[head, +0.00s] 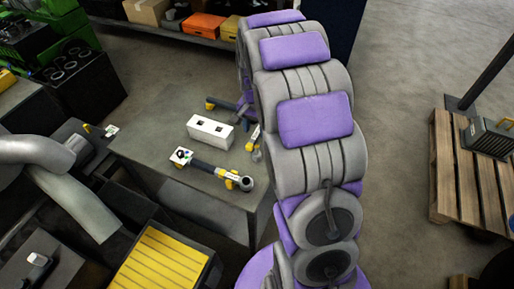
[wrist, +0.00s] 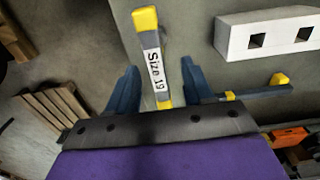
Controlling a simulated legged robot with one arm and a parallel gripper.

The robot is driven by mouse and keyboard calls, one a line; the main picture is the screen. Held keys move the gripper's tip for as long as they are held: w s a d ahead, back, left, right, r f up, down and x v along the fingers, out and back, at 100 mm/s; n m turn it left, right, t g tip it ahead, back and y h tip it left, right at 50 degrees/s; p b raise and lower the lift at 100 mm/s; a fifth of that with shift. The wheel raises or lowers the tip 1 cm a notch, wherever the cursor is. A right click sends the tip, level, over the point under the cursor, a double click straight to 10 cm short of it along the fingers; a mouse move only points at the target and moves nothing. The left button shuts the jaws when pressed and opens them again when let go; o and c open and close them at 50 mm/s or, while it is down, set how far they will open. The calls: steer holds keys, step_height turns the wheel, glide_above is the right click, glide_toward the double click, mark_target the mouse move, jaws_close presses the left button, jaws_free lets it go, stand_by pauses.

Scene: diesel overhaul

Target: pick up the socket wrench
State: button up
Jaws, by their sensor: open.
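A grey wrench-like tool with a yellow end and a "Size 19" label (wrist: 155,68) lies between my gripper's fingers in the wrist view. My gripper (wrist: 158,82) is open, its two blue fingers on either side of the tool with gaps showing. The tool's lower end is hidden behind my gripper. In the head view, this labelled tool (head: 253,138) is partly hidden by my arm. Another dark tool with yellow bands and a round end (head: 215,171) lies nearer on the table. I cannot tell for sure which is the socket wrench.
A white block with square holes (head: 210,133) stands on the grey table (head: 160,146). A blue bar with a yellow end (wrist: 262,91) lies right of my gripper. A yellow ribbed box (head: 160,262), a wooden pallet (head: 450,190) and a shelf with an orange box (head: 203,25) surround the table.

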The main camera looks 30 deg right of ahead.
mark_target(257, 132)
steer(key=f, duration=0.1)
steer(key=f+b, duration=0.1)
steer(key=f, duration=0.3)
steer(key=shift+d+b, duration=0.25)
steer(key=shift+b, duration=0.05)
jaws_close()
stand_by(0.4)
